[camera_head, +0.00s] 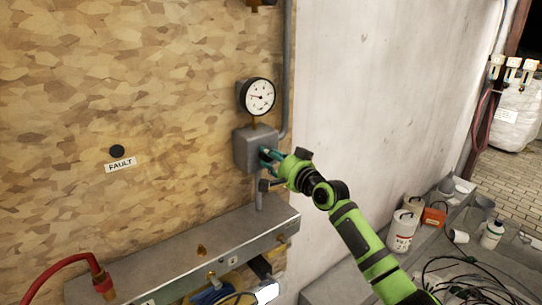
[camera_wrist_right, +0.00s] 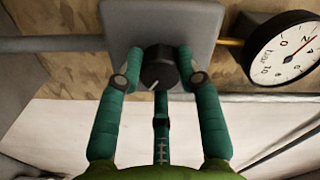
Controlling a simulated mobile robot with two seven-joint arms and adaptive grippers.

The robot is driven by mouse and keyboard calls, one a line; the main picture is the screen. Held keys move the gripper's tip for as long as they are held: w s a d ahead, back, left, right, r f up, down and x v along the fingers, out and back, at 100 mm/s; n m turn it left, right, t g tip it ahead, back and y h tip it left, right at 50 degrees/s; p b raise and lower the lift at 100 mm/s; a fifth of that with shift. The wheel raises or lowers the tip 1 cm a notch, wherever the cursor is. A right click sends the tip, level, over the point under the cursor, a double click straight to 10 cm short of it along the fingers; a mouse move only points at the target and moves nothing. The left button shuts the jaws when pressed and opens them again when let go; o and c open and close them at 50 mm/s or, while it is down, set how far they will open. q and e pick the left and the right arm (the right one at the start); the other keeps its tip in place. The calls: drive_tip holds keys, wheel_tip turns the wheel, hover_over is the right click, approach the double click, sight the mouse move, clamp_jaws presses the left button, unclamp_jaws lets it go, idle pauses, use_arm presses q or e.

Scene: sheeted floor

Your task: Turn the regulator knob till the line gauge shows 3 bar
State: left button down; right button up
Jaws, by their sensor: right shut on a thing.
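The regulator is a grey box (camera_head: 243,150) on the wooden wall, with the round white line gauge (camera_head: 260,97) standing above it on a short brass stem. In the head view the gauge's red needle points to the left; I cannot read its exact value. The gauge also shows tilted at the right edge of the right wrist view (camera_wrist_right: 285,50). The black regulator knob (camera_wrist_right: 159,68) has a pale pointer line. My right gripper (camera_head: 268,156) is shut on it, its teal fingers on both sides of the knob in the wrist view. My left gripper is not in view.
A metal ledge (camera_head: 185,255) juts out below the regulator, with a red hose (camera_head: 60,268) at its left. A grey pipe (camera_head: 287,75) runs up beside the gauge. A FAULT label (camera_head: 120,164) sits under a black disc. Cans and cables lie at right.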

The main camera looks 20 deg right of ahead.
drive_tip(key=shift+d+r+m, duration=0.2)
drive_tip(key=shift+r+m, duration=0.1)
drive_tip(key=shift+r, duration=0.2)
drive_tip(key=o, duration=1)
drive_tip(key=shift+o, duration=0.7)
drive_tip(key=shift+w+f, duration=0.1)
drive_tip(key=shift+f, duration=0.15)
drive_tip(key=v, duration=1.2)
